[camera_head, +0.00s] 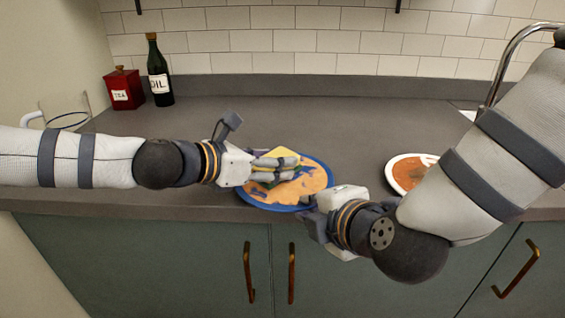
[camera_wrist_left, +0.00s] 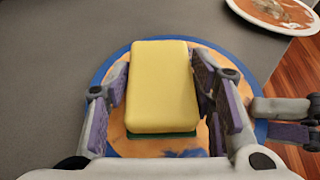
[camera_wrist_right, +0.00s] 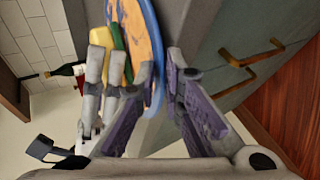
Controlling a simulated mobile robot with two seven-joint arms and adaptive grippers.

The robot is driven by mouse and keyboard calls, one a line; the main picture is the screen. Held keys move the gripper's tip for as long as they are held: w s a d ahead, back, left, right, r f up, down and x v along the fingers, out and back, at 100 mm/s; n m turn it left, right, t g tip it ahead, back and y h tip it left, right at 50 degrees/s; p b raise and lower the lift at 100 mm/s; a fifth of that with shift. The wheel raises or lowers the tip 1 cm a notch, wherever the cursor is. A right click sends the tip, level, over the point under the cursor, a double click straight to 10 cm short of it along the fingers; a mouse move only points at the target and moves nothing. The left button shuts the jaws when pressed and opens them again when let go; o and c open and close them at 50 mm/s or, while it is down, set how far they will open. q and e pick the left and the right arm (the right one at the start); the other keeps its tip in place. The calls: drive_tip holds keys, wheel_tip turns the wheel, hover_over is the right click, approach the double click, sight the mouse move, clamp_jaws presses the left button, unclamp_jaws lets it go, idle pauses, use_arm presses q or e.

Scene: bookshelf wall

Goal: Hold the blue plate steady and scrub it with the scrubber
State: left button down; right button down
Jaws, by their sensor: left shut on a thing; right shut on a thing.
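The blue plate (camera_head: 300,186), smeared with orange and purple-grey patches, lies on the counter near its front edge. The scrubber (camera_wrist_left: 165,85) is a yellow block with a green underside. My left gripper (camera_head: 285,167) is shut on the scrubber, fingers on both its sides, and holds it over the plate's face. Whether the green side touches the plate is hard to tell. My right gripper (camera_head: 308,204) is shut on the plate's front-right rim; in the right wrist view the rim of the plate (camera_wrist_right: 150,45) passes between its fingers.
A white plate (camera_head: 405,170) with an orange-brown smear lies to the right, partly behind my right arm. A red tea box (camera_head: 123,90) and an oil bottle (camera_head: 158,75) stand at the back left. A tap (camera_head: 505,60) rises at the right. The counter behind the plate is clear.

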sight(318, 187)
use_arm(q)
drive_tip(key=shift+w+a, duration=0.2)
drive_tip(key=shift+a, duration=0.45)
drive_tip(key=shift+w+a, duration=0.2)
drive_tip(key=shift+a, duration=0.4)
drive_tip(key=shift+s+d, duration=0.2)
drive_tip(key=shift+d, duration=0.45)
drive_tip(key=shift+s+d, duration=0.25)
drive_tip(key=shift+d, duration=0.35)
drive_tip(key=shift+s+d, duration=0.2)
drive_tip(key=shift+d, duration=0.45)
drive_tip(key=shift+s+d+f, duration=0.1)
drive_tip(key=shift+s+d, duration=0.2)
drive_tip(key=shift+d, duration=0.55)
drive_tip(key=shift+s+d+f, duration=0.1)
drive_tip(key=shift+s+d, duration=0.2)
drive_tip(key=shift+d, duration=0.55)
drive_tip(key=shift+s+d, duration=0.3)
drive_tip(key=shift+d, duration=0.45)
drive_tip(key=shift+s+d, duration=0.25)
drive_tip(key=shift+d, duration=0.45)
drive_tip(key=shift+s+d+r, duration=0.1)
drive_tip(key=shift+s+d, duration=0.25)
drive_tip(key=shift+d, duration=0.25)
drive_tip(key=shift+r, duration=0.1)
drive_tip(key=shift+w+a+r, duration=0.1)
drive_tip(key=shift+w+r, duration=0.05)
drive_tip(key=shift+r, duration=1.35)
drive_tip(key=shift+w+a+r, duration=0.1)
drive_tip(key=shift+r, duration=1.4)
